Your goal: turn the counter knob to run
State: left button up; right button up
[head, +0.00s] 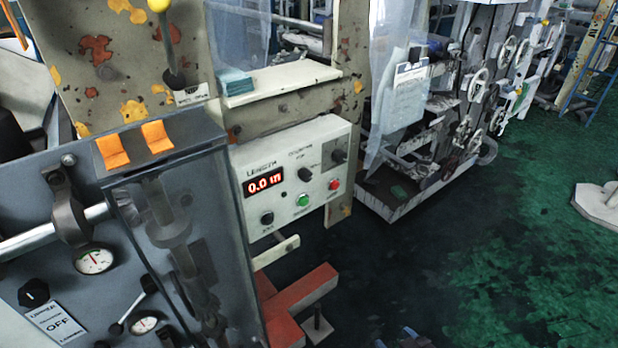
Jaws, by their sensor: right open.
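The counter panel (322,205) is a pale grey box in the middle of the head view. Its red display (264,183) appears to read 0.0 m. The counter knob (304,174) is a small black knob under lettering that seems to read COUNTER and STOP; its pointer direction is too small to tell. My right gripper (405,340) shows only as dark tips at the bottom edge. It is open, below and right of the panel, well apart from the knob. My left gripper is not in view.
Near the knob are a green button (303,200), a red button (334,184), another black knob (267,218) and a dark switch plate (340,156). A grey machine with a clear cover (190,240) stands left. A red beam (303,290) juts out below. Green floor (500,260) lies open right.

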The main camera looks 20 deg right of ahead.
jog(key=w+a+r+n+t+y, duration=0.1)
jog(key=w+r+n+t, duration=0.1)
jog(key=w+r, duration=0.5)
jog(key=w+a+r+n+t+y, duration=0.1)
jog(key=w+r+n+t+y, duration=0.15)
jog(key=w, duration=0.75)
jog(key=m+y+b, duration=0.1)
jog(key=m+y, duration=0.1)
jog(key=y, duration=0.1)
send_near(309, 177)
jog(key=shift+n+t, duration=0.25)
jog(key=shift+t, duration=0.2)
jog(key=x, duration=0.8)
jog(key=shift+a+f, duration=0.2)
jog(key=shift+f, duration=0.1)
jog(key=shift+b+x, duration=0.3)
jog(key=shift+x, duration=0.6)
jog(key=c, duration=0.9)
